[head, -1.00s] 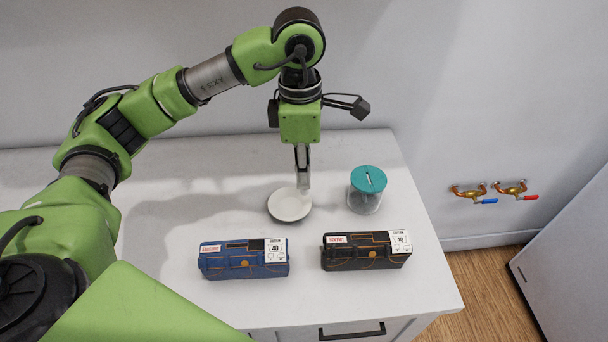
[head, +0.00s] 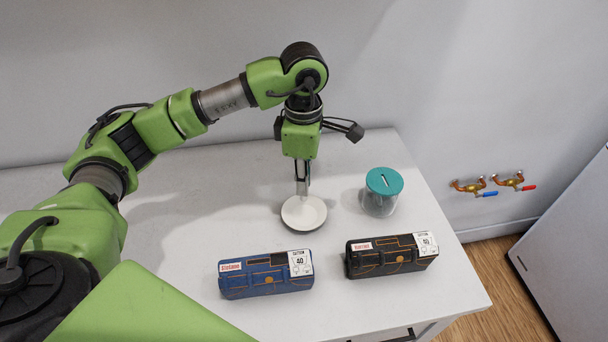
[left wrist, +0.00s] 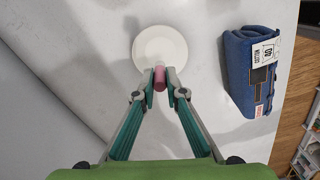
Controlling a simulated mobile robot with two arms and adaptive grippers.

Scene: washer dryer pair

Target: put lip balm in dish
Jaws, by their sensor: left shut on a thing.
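My left gripper (head: 302,194) points down just above the white round dish (head: 304,216) on the counter. In the left wrist view, its two fingers (left wrist: 159,82) are shut on a small pink lip balm (left wrist: 159,77). The dish (left wrist: 160,47) lies beyond the fingertips there, with the lip balm's far end overlapping its near rim in the picture. I cannot tell whether the lip balm touches the dish. The lip balm is not clearly seen in the head view. My right gripper is not in view.
A clear jar with a teal slotted lid (head: 384,181) stands right of the dish. A blue box-shaped case (head: 262,277) and a black one (head: 392,256) lie nearer the counter's front edge. The white counter (head: 190,180) is free at left.

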